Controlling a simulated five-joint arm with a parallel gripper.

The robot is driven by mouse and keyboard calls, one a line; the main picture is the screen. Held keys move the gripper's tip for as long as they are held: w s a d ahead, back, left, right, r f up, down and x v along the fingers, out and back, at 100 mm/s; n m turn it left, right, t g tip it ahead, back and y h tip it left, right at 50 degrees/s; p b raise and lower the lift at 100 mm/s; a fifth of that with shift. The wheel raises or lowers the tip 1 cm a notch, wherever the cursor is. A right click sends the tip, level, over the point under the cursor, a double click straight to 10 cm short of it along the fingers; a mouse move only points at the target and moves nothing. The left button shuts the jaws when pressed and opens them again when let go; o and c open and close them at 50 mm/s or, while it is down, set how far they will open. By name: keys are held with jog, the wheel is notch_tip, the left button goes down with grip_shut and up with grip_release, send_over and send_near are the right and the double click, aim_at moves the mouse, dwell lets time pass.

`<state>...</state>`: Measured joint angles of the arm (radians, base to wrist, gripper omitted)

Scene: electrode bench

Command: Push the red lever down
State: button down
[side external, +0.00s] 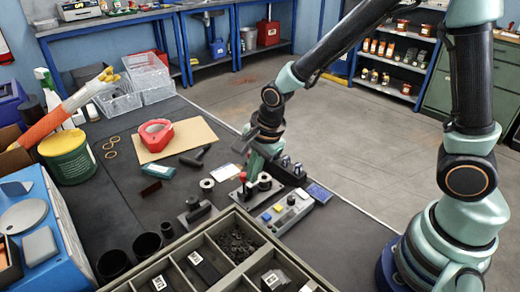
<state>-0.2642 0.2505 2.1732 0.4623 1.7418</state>
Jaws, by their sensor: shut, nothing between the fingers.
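A small red-tipped lever (243,177) stands on a light grey base plate, just left of the control box with buttons. It looks upright, but it is too small to read its exact tilt. My gripper (256,162) points down just above and to the right of the red tip. Its fingers are shut with nothing between them. Whether they touch the lever cannot be told from this view.
A grey control box (286,212) with coloured buttons stands close by on the right. A black-handled device (196,211) is to the left. A compartment tray (213,236) fills the front.

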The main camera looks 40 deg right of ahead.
aim_at(242, 174)
jog(key=shift+w, duration=0.25)
dwell(0.3)
jog(key=shift+w+r+g+h, duration=0.15)
jog(key=shift+w+g+h, duration=0.25)
jog(key=shift+w+g, duration=0.9)
jog(key=shift+w, duration=0.5)
jog(key=shift+w+f, duration=0.65)
jog(key=shift+w, duration=0.5)
jog(key=shift+w+f, duration=0.65)
jog(key=shift+w, duration=0.45)
jog(key=shift+w+f, duration=0.65)
jog(key=shift+w, duration=0.5)
